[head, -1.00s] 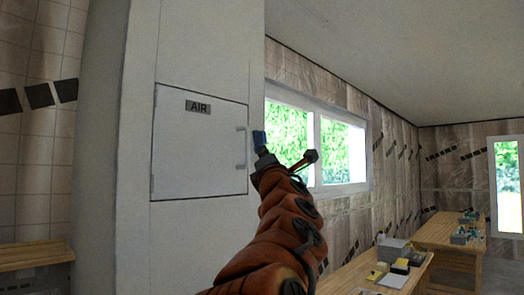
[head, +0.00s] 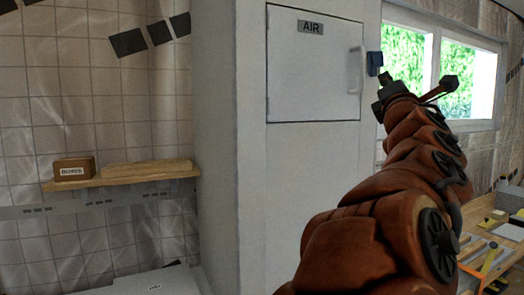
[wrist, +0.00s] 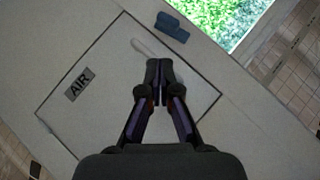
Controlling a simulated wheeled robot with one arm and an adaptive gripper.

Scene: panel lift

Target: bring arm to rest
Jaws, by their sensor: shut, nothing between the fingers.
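My gripper (wrist: 159,66) is shut and empty in the wrist view, with its two dark fingers together in front of the panel labelled AIR (wrist: 110,90). In the head view the panel (head: 314,75) lies flush and looks closed on the white cabinet (head: 300,190). Its pale handle (head: 355,70) is at the right edge, and it also shows just beyond the fingertips in the wrist view (wrist: 143,48). My orange arm reaches up on the right of the head view, its end near the handle. I cannot tell whether the fingers touch anything.
A small blue block (head: 375,62) sits beside the panel, near the window (head: 458,70). A wooden shelf (head: 130,178) at left holds a box (head: 74,168). A workbench with tools (head: 490,245) stands at lower right. A white surface (head: 140,283) is at lower left.

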